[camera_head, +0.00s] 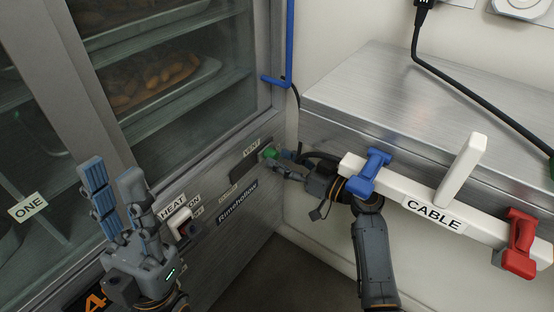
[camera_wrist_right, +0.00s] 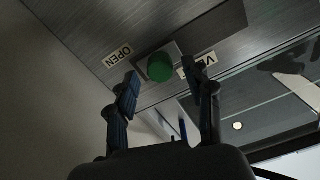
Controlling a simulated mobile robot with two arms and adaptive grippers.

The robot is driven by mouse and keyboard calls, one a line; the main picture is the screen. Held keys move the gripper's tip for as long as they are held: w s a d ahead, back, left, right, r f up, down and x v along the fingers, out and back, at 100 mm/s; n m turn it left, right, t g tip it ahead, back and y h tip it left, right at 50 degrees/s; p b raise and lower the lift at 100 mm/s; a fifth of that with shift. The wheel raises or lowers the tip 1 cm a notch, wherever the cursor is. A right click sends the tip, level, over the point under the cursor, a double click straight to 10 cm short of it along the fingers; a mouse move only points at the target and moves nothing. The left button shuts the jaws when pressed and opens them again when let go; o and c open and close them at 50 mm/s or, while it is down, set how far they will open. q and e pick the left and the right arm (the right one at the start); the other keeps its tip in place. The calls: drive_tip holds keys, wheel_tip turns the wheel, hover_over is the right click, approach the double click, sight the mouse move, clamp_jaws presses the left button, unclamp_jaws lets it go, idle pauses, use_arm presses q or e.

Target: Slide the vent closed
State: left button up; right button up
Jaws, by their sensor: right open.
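The vent slider has a green knob (camera_head: 270,152) at the right end of a dark strip (camera_head: 245,166) on the cabinet front, near a VENT label (camera_head: 251,148). In the right wrist view the green knob (camera_wrist_right: 160,67) lies beyond and between the fingertips, with an OPEN label (camera_wrist_right: 117,56) to its left. My right gripper (camera_head: 281,162) is open and close to the knob; contact cannot be told. My left gripper (camera_head: 112,170) is open and empty, fingers upward, in front of the lower cabinet.
A HEAT switch (camera_head: 181,224) sits on the panel beside my left gripper. A white CABLE rail (camera_head: 400,190) with a blue clamp (camera_head: 370,172) and a red clamp (camera_head: 517,243) runs along the metal counter (camera_head: 440,105), close to my right arm. Pastry trays (camera_head: 165,88) are behind the glass.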

drive_tip(key=shift+x, duration=1)
clamp_jaws()
drive_tip(key=shift+s, duration=0.1)
